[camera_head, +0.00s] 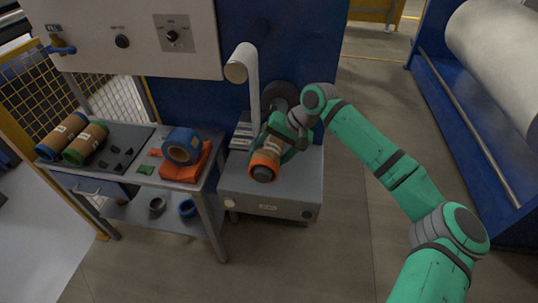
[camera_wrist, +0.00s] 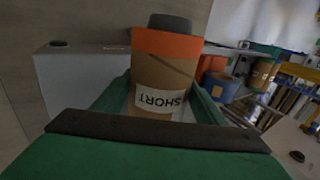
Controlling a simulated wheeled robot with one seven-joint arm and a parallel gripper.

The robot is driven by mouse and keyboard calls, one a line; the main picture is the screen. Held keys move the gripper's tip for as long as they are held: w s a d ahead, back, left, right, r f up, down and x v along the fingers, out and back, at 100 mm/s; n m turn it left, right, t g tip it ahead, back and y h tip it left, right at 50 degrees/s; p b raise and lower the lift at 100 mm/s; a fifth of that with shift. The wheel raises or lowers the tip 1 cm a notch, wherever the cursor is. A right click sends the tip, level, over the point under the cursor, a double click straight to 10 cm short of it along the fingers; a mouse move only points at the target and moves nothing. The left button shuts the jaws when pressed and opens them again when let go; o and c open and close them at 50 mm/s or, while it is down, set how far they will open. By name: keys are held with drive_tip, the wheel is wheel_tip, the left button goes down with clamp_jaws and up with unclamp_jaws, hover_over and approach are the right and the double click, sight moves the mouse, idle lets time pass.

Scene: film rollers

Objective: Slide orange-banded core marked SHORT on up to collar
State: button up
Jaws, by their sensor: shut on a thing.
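The brown cardboard core (camera_head: 270,152) has an orange band at its near end. The wrist view shows this core (camera_wrist: 160,78) with a white label reading SHORT. My gripper (camera_head: 283,138) is shut around its body, one finger on each side, as the wrist view also shows (camera_wrist: 160,98). A dark round shaft end (camera_head: 262,172) sticks out past the orange end, so the core appears to be around the shaft. A dark round disc (camera_head: 281,93), perhaps the collar, is behind my gripper near the blue wall. My gripper hides the core's far end, so any gap to the collar cannot be told.
A grey cabinet (camera_head: 268,207) is below the core. A pale post (camera_head: 251,90) stands close on the left.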

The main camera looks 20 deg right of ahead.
sight(275, 139)
drive_tip(key=shift+w+d, duration=0.5)
drive_tip(key=shift+w, duration=0.25)
drive_tip(key=shift+w+d, duration=0.45)
drive_tip(key=shift+w, duration=0.3)
drive_tip(key=shift+w, duration=0.1)
drive_tip(key=shift+w+d, duration=0.35)
drive_tip(key=shift+w, duration=0.1)
drive_tip(key=o, duration=1.3)
drive_tip(key=shift+a, duration=0.15)
drive_tip(key=shift+o, duration=0.2)
drive_tip(key=shift+s, duration=0.15)
